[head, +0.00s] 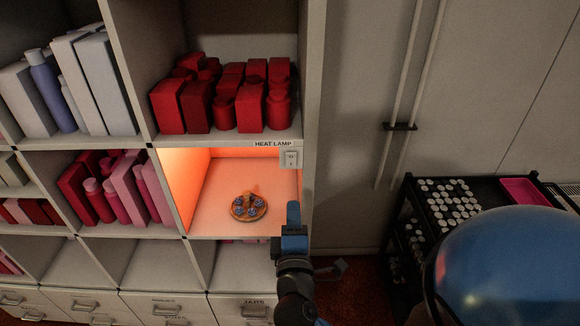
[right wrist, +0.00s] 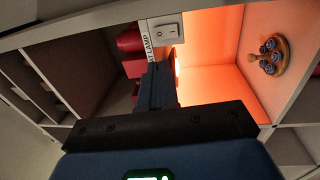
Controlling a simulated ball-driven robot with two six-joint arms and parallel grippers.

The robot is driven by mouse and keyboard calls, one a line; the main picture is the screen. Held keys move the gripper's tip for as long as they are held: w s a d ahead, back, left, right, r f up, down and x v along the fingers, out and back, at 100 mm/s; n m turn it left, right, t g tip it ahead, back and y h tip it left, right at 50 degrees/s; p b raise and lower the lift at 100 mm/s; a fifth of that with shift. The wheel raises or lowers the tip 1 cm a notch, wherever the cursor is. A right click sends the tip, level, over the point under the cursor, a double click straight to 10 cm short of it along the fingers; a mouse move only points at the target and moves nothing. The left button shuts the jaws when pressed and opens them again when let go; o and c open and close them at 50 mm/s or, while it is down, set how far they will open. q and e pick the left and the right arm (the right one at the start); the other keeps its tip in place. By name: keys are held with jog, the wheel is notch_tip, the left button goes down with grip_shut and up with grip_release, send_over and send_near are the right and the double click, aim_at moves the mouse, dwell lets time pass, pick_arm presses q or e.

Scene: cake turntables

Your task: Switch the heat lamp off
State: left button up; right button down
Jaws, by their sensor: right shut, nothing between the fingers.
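The heat lamp's white rocker switch (head: 291,158) sits on the shelf's front edge at the upper right corner of a compartment, beside a HEAT LAMP label (head: 273,144). The compartment (head: 225,190) glows orange, so the lamp is lit; the lamp itself is hidden. My right gripper (head: 293,207) is shut and empty, pointing up, below the switch in the head view. In the right wrist view its fingertips (right wrist: 158,72) show below the switch (right wrist: 166,33), apart from it in the picture. My left gripper is not in view.
A round wooden turntable (head: 248,212) with small blue-topped items stands inside the lit compartment. Red boxes and bottles (head: 225,100) fill the shelf above. A black rack (head: 448,205) with a pink tray (head: 524,191) stands at right.

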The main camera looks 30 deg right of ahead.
dwell(0.3)
jog(key=p, duration=0.5)
send_near(292, 157)
jog(key=x, duration=0.5)
jog(key=shift+r, duration=0.1)
jog(key=shift+p+x, duration=0.3)
jog(key=shift+x, duration=0.65)
jog(key=shift+w+r+p, duration=0.1)
jog(key=shift+r+p, duration=0.15)
jog(key=shift+p, duration=0.9)
jog(key=shift+f, duration=0.3)
